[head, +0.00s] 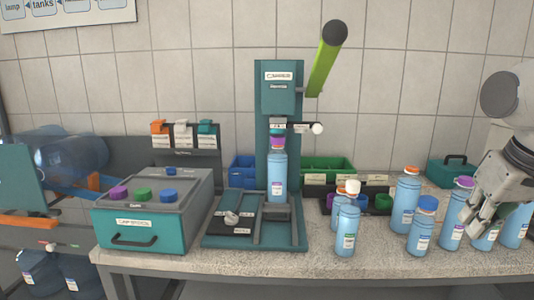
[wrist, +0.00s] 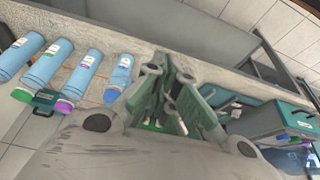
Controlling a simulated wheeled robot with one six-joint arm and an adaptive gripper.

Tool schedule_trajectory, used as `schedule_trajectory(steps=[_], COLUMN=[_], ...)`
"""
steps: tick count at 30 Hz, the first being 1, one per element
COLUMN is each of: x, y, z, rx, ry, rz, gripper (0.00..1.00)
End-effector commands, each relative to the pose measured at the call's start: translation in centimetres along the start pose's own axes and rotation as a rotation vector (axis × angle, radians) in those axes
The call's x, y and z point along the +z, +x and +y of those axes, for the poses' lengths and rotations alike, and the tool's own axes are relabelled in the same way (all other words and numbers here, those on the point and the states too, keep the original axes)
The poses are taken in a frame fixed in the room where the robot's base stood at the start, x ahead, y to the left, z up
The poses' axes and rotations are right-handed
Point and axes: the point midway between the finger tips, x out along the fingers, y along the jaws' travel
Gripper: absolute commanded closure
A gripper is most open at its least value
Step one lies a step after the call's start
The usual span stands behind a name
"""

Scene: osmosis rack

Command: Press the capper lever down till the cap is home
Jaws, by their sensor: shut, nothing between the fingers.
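The capper (head: 280,90) is a teal press stand in the middle of the bench. Its lever (head: 324,65) is bright green with a dark round knob (head: 335,33) and points up and to the right. A blue bottle (head: 277,178) stands upright on the capper's base under the press head. A purple cap (head: 278,142) is at the bottle's neck; whether it is fully seated I cannot tell. My gripper (head: 472,226) is at the far right, well away from the lever, beside the bottles. Its fingers are shut and empty, also seen in the wrist view (wrist: 165,118).
A cap stock box (head: 137,235) stands at left. Several blue bottles, including an orange-capped one (head: 405,203) and a blue-capped one (head: 422,230), fill the right side. A green bin (head: 328,166) and a blue bin (head: 243,168) sit behind. The space around the raised lever is clear.

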Motion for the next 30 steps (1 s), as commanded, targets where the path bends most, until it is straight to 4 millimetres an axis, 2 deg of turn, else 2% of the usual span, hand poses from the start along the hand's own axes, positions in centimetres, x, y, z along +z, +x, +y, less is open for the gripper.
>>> schedule_trajectory(steps=[17, 20, 23, 26, 30], x=[0.0, -0.7, -3.8, -9.5, -19.2], y=[0.0, -0.5, -2.3, -5.9, -11.9], z=[0.0, -0.1, -0.4, -1.4, -4.0], rx=[0.000, 0.001, 0.004, 0.013, 0.032], ry=[0.000, -0.004, -0.020, -0.043, -0.070], rz=[0.000, 0.002, 0.015, 0.039, 0.085], gripper=[1.00, 1.00, 1.00, 1.00, 1.00])
